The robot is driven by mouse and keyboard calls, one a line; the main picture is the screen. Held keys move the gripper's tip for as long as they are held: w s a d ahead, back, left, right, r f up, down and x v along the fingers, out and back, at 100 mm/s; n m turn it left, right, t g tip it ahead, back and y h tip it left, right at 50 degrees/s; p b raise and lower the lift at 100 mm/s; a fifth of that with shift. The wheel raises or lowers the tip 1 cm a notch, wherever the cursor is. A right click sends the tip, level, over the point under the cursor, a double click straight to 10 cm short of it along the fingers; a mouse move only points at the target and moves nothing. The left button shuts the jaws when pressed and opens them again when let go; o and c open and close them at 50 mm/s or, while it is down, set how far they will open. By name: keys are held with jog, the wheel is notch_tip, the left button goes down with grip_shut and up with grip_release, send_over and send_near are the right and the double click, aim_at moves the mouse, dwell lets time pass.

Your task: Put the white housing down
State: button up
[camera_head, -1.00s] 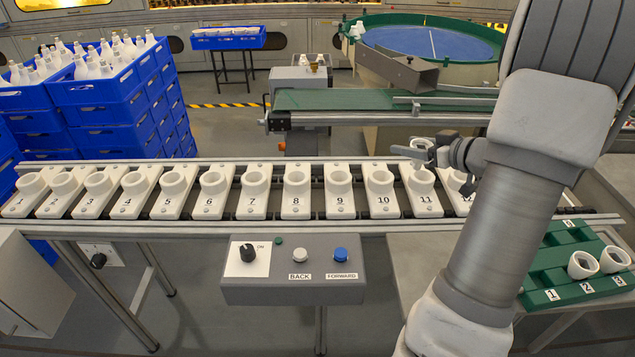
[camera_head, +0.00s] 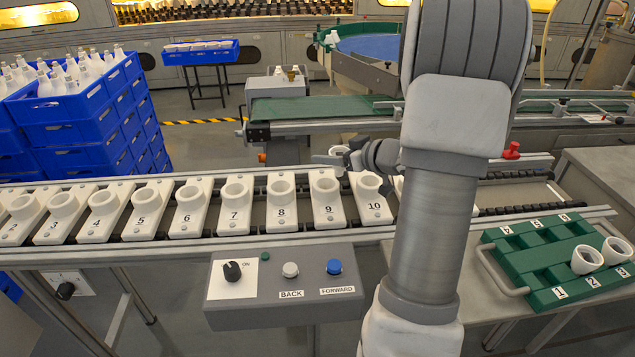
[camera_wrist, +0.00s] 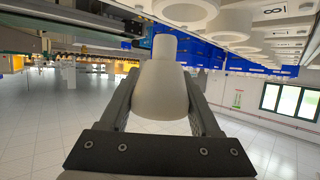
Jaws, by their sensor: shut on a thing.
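My gripper (camera_head: 330,159) is shut on a white housing. The wrist view shows the housing (camera_wrist: 162,92) clamped between the two grey fingers, its wide end towards my palm and its narrow neck pointing away. In the head view the held housing (camera_head: 340,150) is small and partly hidden by my gripper, just behind the conveyor holders numbered 9 and 10. It looks held above the line; I cannot tell its exact height. Two other white housings (camera_head: 587,259) lie in the green tray (camera_head: 545,297) at the right, near numbers 2 and 3.
White numbered holders with round cups (camera_head: 282,190) stand in a row on the conveyor. A control box (camera_head: 283,291) with a knob and two buttons is in front. Blue crates of bottles (camera_head: 70,115) are stacked at left. My arm hides holders right of 10.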

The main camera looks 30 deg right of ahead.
aim_at(317, 179)
jog(key=shift+w+a+f+b, duration=0.4)
jog(key=shift+w+a+f, duration=0.6)
jog(key=shift+a, duration=0.2)
jog(key=shift+f+b, duration=1.1)
jog(key=shift+f, duration=0.85)
jog(key=shift+f, duration=0.2)
jog(key=o, duration=1.3)
jog(key=shift+r, duration=0.1)
